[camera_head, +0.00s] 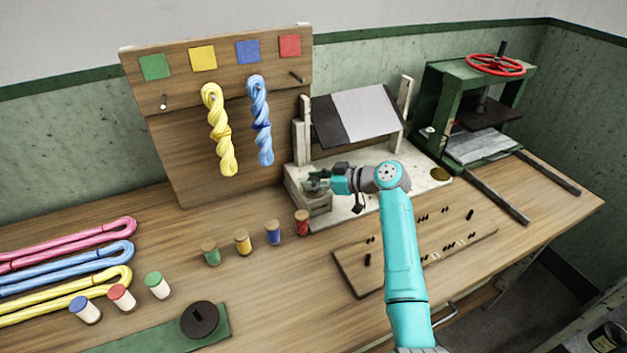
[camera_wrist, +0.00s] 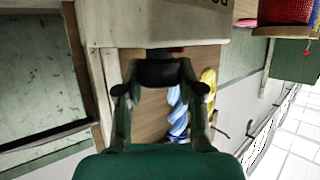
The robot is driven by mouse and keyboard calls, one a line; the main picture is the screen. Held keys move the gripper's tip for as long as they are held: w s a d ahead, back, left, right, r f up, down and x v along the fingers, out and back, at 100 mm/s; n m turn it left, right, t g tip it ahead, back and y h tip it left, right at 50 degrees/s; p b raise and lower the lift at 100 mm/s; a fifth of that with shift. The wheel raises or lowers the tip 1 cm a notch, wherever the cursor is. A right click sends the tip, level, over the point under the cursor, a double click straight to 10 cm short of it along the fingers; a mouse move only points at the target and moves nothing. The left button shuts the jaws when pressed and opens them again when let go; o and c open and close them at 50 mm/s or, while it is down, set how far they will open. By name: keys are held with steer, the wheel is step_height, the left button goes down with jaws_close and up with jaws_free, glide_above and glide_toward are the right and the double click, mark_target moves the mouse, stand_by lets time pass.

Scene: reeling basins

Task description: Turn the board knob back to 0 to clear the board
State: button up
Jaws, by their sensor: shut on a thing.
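The board (camera_head: 357,115) is a dark panel with a pale grey band, held between cream posts on a cream base (camera_head: 425,183) at the back of the bench. A small cream box (camera_head: 313,203) stands at the base's front left. My gripper (camera_head: 317,184) reaches to this box from the right. In the wrist view my gripper (camera_wrist: 160,76) is shut on the dark round board knob (camera_wrist: 160,70), which sits against the cream box (camera_wrist: 150,22) with partly visible lettering. The knob's pointer and scale cannot be read. In the head view my gripper hides the knob.
A wooden rack (camera_head: 180,125) with yellow and blue skeins stands left of the board. A green press (camera_head: 470,105) stands to its right. Several colour-topped spools (camera_head: 242,243) and a pegged wooden board (camera_head: 350,275) lie in front, near my arm.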

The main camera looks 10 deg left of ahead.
steer(key=n+g, duration=0.3)
steer(key=g, duration=0.1)
steer(key=shift+n, duration=0.4)
steer(key=shift+n+g+y, duration=0.3)
steer(key=shift+g, duration=0.3)
steer(key=shift+f+n+g, duration=0.15)
steer(key=shift+n+g, duration=0.45)
steer(key=shift+g, duration=0.1)
steer(key=o, duration=1.2)
steer(key=shift+c, duration=0.2)
steer(key=v, duration=1.2)
steer(key=shift+r, duration=0.2)
